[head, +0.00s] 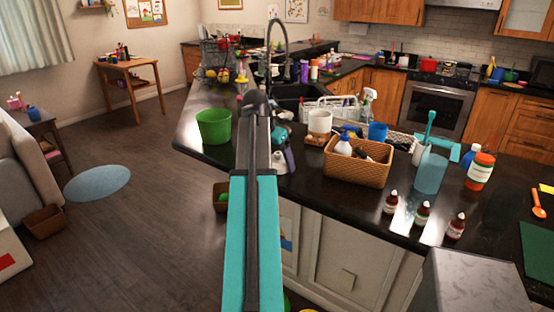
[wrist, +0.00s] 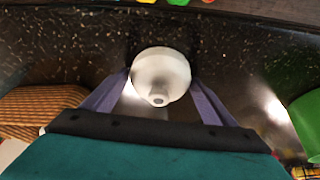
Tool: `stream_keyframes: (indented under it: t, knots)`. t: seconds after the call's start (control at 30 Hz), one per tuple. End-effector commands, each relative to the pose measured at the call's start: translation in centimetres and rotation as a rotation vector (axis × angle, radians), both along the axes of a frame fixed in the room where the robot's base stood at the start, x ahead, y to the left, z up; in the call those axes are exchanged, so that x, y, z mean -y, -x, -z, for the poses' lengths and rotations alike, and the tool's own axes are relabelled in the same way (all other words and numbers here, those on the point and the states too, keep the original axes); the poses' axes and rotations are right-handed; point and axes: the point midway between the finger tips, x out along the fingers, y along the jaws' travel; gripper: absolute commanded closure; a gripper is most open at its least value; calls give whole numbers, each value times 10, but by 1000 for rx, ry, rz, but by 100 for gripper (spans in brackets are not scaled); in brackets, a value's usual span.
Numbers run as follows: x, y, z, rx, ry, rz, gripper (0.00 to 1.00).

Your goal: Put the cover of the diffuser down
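The white, rounded cover (wrist: 160,72), with a small hole in its narrow end, sits between the two purple-grey fingers of my gripper (wrist: 160,86) in the wrist view. Both fingers touch its sides, so the gripper looks shut on it. In the head view my gripper (head: 284,158) is at the counter's edge, partly hidden by my arm; a bit of white shows by the fingers. A white cylinder on a wood-coloured base (head: 319,122) stands to the right; I cannot tell whether it is the diffuser.
On the dark counter (head: 330,203), a green bin (head: 214,126) stands left of my gripper and a wicker basket (head: 357,172) with bottles stands right. Several small brown bottles (head: 423,214) stand near the front edge. A dish rack and sink (head: 294,97) lie behind.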

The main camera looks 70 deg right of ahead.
Motion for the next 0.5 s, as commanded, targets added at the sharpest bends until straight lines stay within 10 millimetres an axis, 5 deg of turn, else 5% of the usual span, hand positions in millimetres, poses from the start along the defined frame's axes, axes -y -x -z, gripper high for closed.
stream_keyframes:
  t: [0.5]
  knots:
    - [0,0,-4,0,0,0,9]
